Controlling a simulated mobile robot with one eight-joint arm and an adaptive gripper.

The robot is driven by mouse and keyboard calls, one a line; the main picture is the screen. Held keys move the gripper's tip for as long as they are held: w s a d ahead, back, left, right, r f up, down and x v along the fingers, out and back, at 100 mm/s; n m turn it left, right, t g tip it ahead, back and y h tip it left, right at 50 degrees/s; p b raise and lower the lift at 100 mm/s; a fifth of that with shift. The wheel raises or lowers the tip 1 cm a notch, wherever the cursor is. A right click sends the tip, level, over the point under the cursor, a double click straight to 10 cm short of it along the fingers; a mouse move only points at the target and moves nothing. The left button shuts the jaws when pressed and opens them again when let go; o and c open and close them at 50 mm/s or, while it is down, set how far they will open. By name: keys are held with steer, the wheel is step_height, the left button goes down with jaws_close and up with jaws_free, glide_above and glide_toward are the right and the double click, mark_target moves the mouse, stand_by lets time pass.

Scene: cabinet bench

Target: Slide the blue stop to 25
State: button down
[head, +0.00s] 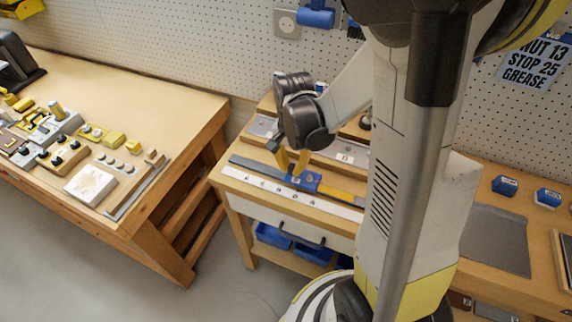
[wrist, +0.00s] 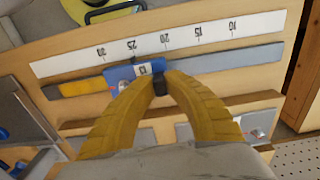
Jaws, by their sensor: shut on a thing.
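The blue stop (wrist: 122,74) sits on a grey rail (wrist: 225,58) beside a white number scale (wrist: 190,37). In the head view the blue stop (head: 312,181) is on the bench at the front of the rail. My gripper (wrist: 160,84) has its yellow fingers closed around the stop's small black knob. It also shows in the head view (head: 293,165), coming down from above. In the wrist view the scale reads upside down, 30 at left to 10 at right. The stop's white label lies close to 25, slightly on the 20 side; its exact reading is unclear.
A yellow stretch of the rail (wrist: 82,87) lies left of the stop in the wrist view. A drawer (head: 290,222) and blue bins (head: 272,236) are below the bench. A wall sign (head: 535,60) reads STOP 25. Another table (head: 110,95) stands at left.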

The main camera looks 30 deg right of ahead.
steer(key=c, duration=1.4)
jaws_free()
step_height(320, 180, up, 12)
steer(key=s+a+r+n+t, duration=0.1)
steer(key=s+a+n+t, duration=0.1)
steer(key=a+n, duration=0.1)
steer(key=s+a+r+n+t, duration=0.2)
steer(key=a+n, duration=0.1)
steer(key=n, duration=0.1)
steer(key=s+a+r+n+t, duration=0.2)
steer(key=s+a+n+t, duration=0.1)
steer(key=shift+a+n, duration=0.25)
steer(key=shift+n, duration=0.15)
